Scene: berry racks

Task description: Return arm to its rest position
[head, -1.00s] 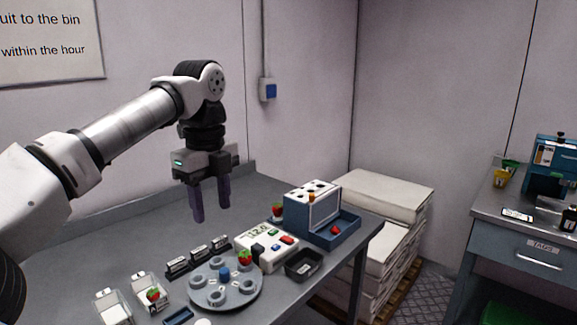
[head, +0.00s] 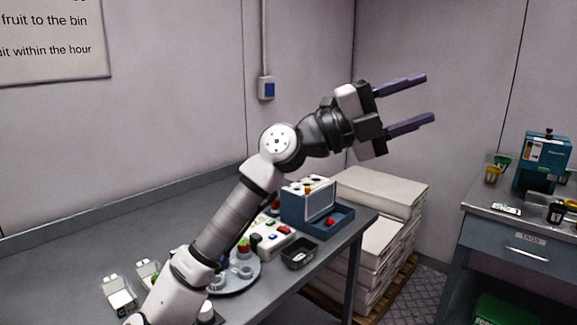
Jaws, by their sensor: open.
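My gripper (head: 430,98) is open and empty. Its two purple fingers are spread and point to the right, high in the air in front of the back wall. It is well above the stacked white sheets and apart from every object. My arm rises from the bottom of the view, bends at a joint above the table and hides part of the tabletop, including much of the round grey plate (head: 250,276).
The grey table (head: 120,241) holds a blue and white box (head: 291,212), a white device (head: 268,240), a black tray (head: 298,254) and clear punnets (head: 118,297). White stacks (head: 375,190) stand behind. A side counter (head: 505,240) with a teal machine (head: 540,160) is at right.

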